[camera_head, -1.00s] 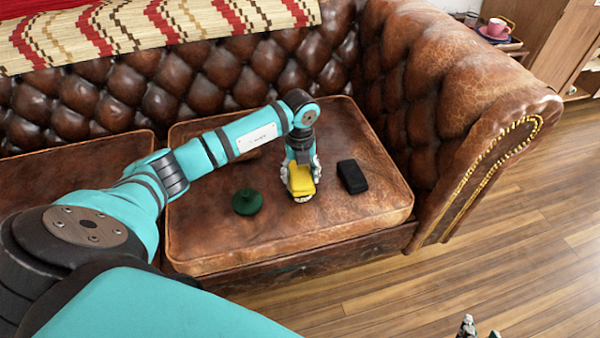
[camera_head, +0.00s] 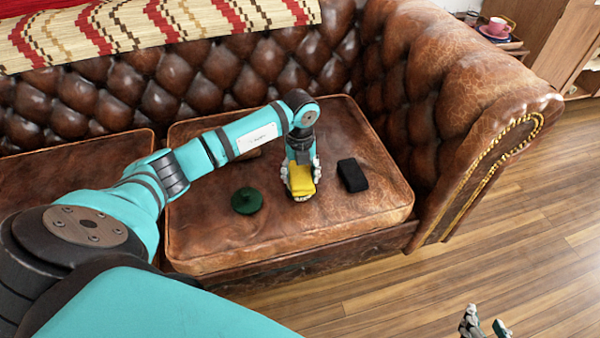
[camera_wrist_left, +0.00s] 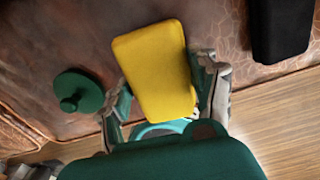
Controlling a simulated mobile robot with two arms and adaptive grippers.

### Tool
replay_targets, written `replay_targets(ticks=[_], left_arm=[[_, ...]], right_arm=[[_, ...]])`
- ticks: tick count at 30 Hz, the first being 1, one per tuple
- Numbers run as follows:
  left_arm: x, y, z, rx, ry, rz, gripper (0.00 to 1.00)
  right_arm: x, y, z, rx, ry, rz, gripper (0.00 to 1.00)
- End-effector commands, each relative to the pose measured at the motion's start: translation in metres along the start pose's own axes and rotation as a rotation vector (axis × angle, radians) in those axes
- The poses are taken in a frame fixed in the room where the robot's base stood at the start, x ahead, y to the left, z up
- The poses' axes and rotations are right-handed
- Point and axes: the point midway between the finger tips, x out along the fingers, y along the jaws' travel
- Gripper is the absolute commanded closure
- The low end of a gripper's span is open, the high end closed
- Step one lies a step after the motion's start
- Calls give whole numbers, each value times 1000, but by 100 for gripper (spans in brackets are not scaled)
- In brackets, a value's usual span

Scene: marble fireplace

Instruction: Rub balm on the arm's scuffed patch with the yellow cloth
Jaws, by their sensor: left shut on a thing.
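The yellow cloth (camera_head: 301,181), a folded pad, is between the fingers of my left gripper (camera_head: 301,185), over the front of the seat cushion. The gripper is shut on it; the left wrist view also shows the cloth (camera_wrist_left: 155,70) between the fingers. A pale rounded edge shows just under the cloth; I cannot tell what it is. A green knobbed lid (camera_head: 247,201) lies on the cushion to the left. The sofa's right arm (camera_head: 475,85) has paler, worn leather on top; the exact scuffed patch is unclear. My right gripper (camera_head: 486,326) is open and empty at the bottom edge, over the floor.
A black block-like item (camera_head: 352,175) lies on the cushion (camera_head: 220,245) right of the cloth. A patterned throw (camera_head: 120,30) covers the sofa back. A pink cup (camera_head: 496,27) stands on a small table behind the arm. The wooden floor (camera_head: 540,240) at right is clear.

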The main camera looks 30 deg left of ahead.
Motion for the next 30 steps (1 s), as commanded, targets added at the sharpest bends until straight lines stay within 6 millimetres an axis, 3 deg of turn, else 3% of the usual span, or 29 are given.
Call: replay_targets(ticks=[30], left_arm=[[5,0,0,0,0,0,65]], right_arm=[[2,-2,-11,-1,58,-4,60]])
